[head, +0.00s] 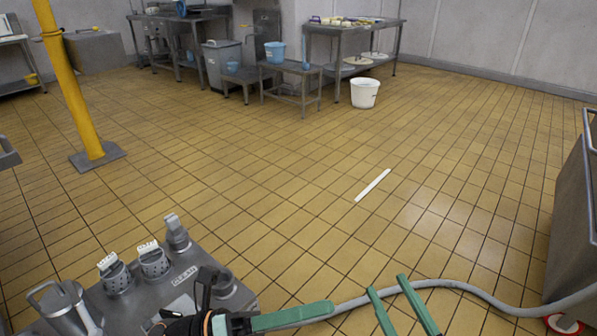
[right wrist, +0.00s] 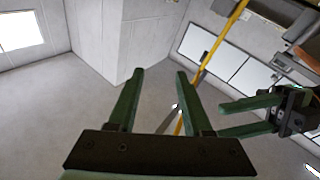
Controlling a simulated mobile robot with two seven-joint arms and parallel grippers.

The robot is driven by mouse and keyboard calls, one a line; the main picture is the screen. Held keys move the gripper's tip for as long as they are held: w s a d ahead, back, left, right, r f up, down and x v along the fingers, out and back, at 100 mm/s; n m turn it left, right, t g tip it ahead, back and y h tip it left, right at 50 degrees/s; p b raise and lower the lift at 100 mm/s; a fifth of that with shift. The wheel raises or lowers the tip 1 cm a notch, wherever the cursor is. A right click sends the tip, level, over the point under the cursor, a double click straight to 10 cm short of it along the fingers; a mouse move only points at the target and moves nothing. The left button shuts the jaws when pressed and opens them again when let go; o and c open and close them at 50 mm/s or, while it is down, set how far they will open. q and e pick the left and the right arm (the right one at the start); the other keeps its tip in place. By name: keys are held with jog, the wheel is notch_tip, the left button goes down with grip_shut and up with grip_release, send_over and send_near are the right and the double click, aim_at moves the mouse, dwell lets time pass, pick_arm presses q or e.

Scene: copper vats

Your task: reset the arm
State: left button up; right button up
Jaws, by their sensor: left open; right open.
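My left gripper (head: 292,316) comes in at the bottom of the head view, beside the steel bench. Its green finger points right. In the right wrist view the left gripper (right wrist: 223,118) shows two green fingers held apart with nothing between them. My right gripper (head: 387,285) is at the bottom edge of the head view, to the right of the left one. Its two green fingers are apart and empty. The right wrist view also shows the right gripper (right wrist: 160,73) open, with only room background between its fingers.
A steel bench (head: 130,308) with metal containers stands at lower left, close to my left gripper. A grey hose (head: 470,287) runs behind my right gripper's fingers. A yellow post (head: 70,80) stands at left. A white strip (head: 373,185) lies on open tiled floor.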

pick_arm(q)
jog(key=w+a+r+n+t+y, duration=0.1)
jog(key=a+n+t, duration=0.1)
jog(key=n+t, duration=0.4)
jog(key=w+a+r+n+t, duration=0.1)
jog(key=a+r+n+t, duration=0.15)
jog(key=n+t, duration=0.35)
jog(key=w+a+f+n+t+y+p, duration=0.15)
jog(key=a+f+n+y+p, duration=0.25)
jog(key=a+n+y, duration=0.55)
jog(key=w+a+f+n+t+y+p, duration=0.15)
jog(key=a+f+n+y+p, duration=0.35)
jog(key=n, duration=1)
jog(key=s+f+n+g+y+p, duration=0.2)
jog(key=s+f+g+y+p, duration=0.2)
jog(key=s+p, duration=0.6)
notch_tip(320, 180, down, 2)
jog(key=g+p, duration=0.3)
jog(key=p, duration=0.1)
jog(key=shift+d+g, duration=0.3)
jog(key=shift+d, duration=0.05)
pick_arm(e)
jog(key=s+d+f+m+g+h, duration=0.2)
jog(key=s+f+m+g+h, duration=0.2)
jog(key=s+f+g, duration=0.4)
jog(key=shift+s+d+g, duration=0.35)
jog(key=shift+s+g, duration=0.15)
jog(key=shift+g, duration=0.5)
